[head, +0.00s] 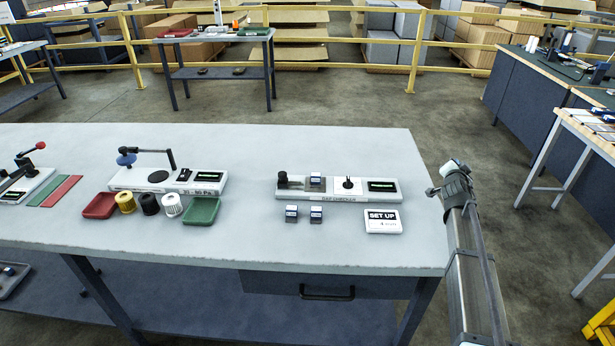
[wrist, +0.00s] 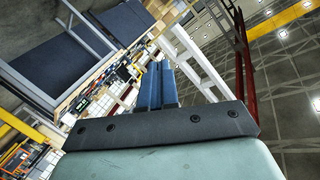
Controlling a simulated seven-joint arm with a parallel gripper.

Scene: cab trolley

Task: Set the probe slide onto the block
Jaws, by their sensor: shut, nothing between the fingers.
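The gap checker (head: 340,196) is a light grey base on the right part of the table. A dark slide-like part with an upright knob (head: 283,178), possibly the probe slide, sits at its left end. A small blue-and-white-topped block (head: 316,181) stands beside it on a brownish plate. Two similar small blocks, a left one (head: 291,213) and a right one (head: 316,215), stand on the table in front. My gripper (wrist: 157,67) shows in the wrist view with its two blue-grey fingers together and empty. It is away from all these parts; its fingers cannot be made out in the head view.
A white "SET UP" card (head: 383,221) lies right of the small blocks. Another test stand (head: 155,179), red tray (head: 100,206), green tray (head: 202,210) and several spools occupy the left. The table (head: 250,240) is clear along its front edge.

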